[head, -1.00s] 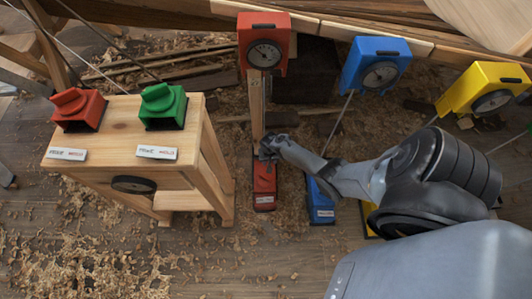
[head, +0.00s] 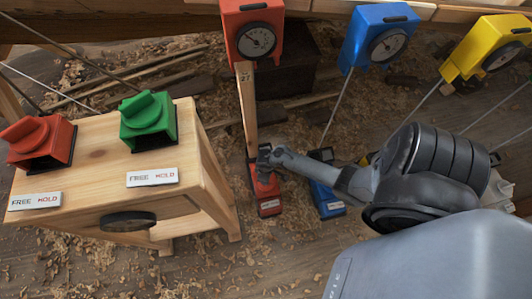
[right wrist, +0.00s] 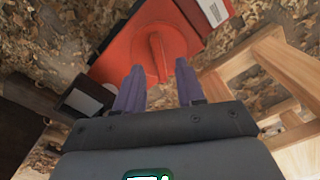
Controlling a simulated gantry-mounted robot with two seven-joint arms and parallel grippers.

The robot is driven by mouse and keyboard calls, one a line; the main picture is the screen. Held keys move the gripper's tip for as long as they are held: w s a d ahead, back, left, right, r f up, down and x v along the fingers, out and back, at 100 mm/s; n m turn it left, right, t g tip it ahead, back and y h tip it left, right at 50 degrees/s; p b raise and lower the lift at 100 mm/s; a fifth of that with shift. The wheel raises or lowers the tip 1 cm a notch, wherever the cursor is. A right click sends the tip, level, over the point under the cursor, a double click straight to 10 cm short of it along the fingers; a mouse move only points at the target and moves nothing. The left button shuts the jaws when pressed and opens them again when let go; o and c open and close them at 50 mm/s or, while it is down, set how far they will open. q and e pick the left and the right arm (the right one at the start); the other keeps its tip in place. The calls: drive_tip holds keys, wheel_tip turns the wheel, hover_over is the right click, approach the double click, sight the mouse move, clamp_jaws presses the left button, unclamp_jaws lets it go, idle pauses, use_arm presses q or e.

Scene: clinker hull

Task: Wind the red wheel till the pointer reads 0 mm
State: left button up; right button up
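The red floor unit (head: 266,187) stands at the foot of a wooden post below the red gauge box (head: 253,30). The gauge's dark dial (head: 256,41) has a pale pointer, too small to read. My right gripper (head: 264,160) is low at the red unit, its fingers mostly hidden in the head view. In the right wrist view, the red wheel (right wrist: 158,55) shows as a disc with a raised bar. My right gripper's two purple fingers (right wrist: 158,82) are apart, one to each side of the bar's line, with nothing visible between them. My left gripper is not in view.
A blue gauge box (head: 375,35) and blue floor unit (head: 326,198) stand to the right, then a yellow gauge box (head: 485,48). Shavings cover the floor.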

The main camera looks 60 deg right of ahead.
drive_tip(key=shift+d+f+b, duration=0.1)
drive_tip(key=shift+f+b, duration=0.75)
drive_tip(key=shift+f, duration=0.7)
clamp_jaws()
